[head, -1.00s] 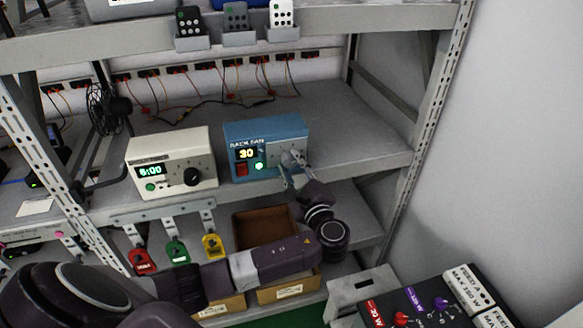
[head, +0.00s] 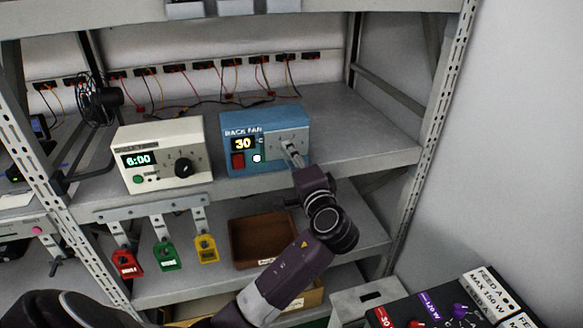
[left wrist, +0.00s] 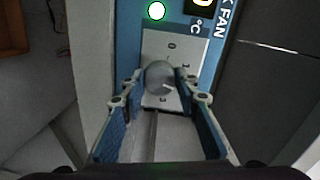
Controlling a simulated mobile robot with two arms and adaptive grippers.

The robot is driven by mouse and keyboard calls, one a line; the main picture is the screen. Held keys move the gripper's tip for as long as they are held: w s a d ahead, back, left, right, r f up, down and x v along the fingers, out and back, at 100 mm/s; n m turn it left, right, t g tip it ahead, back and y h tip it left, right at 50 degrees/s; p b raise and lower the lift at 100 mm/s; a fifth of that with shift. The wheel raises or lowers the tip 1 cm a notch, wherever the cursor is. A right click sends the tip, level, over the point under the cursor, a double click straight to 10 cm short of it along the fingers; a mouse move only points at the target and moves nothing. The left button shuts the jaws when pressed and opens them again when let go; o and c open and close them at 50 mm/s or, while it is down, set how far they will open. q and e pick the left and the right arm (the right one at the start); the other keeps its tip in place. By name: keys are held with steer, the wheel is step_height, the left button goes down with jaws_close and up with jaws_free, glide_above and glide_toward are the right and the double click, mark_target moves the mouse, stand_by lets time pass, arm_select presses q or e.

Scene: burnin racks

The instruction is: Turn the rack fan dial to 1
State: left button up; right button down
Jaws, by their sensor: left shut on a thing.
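The rack fan unit is a blue box (head: 233,119) on the middle shelf. Its display (head: 243,143) reads 30, with a red switch and a lit round light (head: 257,158) below it. Its grey dial (left wrist: 160,77) sits on a pale plate (left wrist: 172,45) in the left wrist view. A light mark on the dial points toward the lower right of that picture. My left gripper (head: 288,148) is shut on the dial, a finger on each side. In the head view the gripper mostly hides the dial. The small plate markings are hard to read. My right gripper is out of view.
A cream unit (head: 160,133) reading 6:00 with a black knob stands left of the fan box. Red, green and yellow tags (head: 205,248) hang below the shelf edge. A brown bin (head: 240,245) sits lower. A dark panel (head: 440,305) is at lower right.

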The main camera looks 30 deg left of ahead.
arm_select(q)
steer(key=shift+f+n+b, duration=0.2)
steer(key=shift+n+b, duration=3.5)
steer(key=shift+b, duration=0.1)
steer(key=o, duration=1.2)
steer(key=shift+r, duration=0.15)
steer(key=shift+c, duration=0.2)
step_height(320, 180, up, 10)
